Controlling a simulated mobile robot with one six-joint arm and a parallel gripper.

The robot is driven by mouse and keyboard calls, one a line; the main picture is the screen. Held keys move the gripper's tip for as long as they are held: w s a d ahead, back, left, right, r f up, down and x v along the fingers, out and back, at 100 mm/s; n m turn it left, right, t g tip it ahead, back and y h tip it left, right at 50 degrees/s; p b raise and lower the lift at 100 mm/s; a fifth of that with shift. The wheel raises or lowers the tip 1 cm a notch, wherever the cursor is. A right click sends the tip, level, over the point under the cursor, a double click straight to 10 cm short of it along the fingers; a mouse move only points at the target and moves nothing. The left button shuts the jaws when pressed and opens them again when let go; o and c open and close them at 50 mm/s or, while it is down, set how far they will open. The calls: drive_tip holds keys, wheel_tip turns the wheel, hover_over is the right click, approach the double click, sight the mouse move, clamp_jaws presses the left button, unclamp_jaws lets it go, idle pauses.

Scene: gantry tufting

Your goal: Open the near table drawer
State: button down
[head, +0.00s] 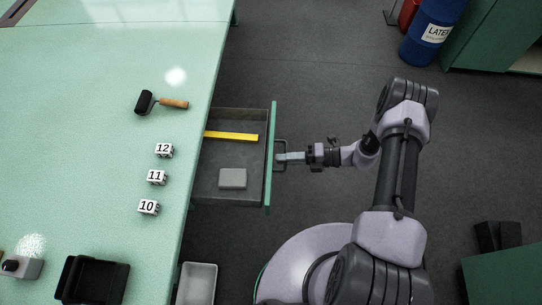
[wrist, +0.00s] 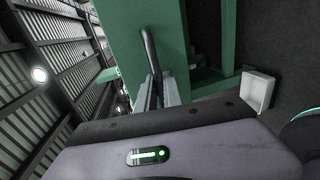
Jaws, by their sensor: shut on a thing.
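The near table drawer (head: 205,180) is pulled out from under the pale green table (head: 60,120). Its green front (head: 270,140) stands well clear of the table edge. A yellow strip and a grey block lie inside it. My gripper (head: 281,157) is shut on the dark bar handle (head: 285,145) on the outside of the drawer front. In the wrist view the handle (wrist: 150,48) runs up from between the fingers (wrist: 158,93), in front of the green drawer face (wrist: 172,35).
A roller (head: 162,102), several numbered cubes (head: 157,177) and a black tray (head: 92,280) are on the table. A pale bin (head: 197,283) stands below the drawer in the picture. A blue drum (head: 430,30) is at the upper right. Open floor (head: 310,90) lies right of the drawer.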

drive_tip(key=shift+d, duration=0.7)
drive_tip(key=c, duration=1.5)
unclamp_jaws()
drive_tip(key=p+v, duration=0.2)
drive_tip(key=v, duration=1.5)
drive_tip(key=shift+d, duration=0.15)
drive_tip(key=shift+w+r, duration=0.1)
drive_tip(key=shift+r, duration=0.05)
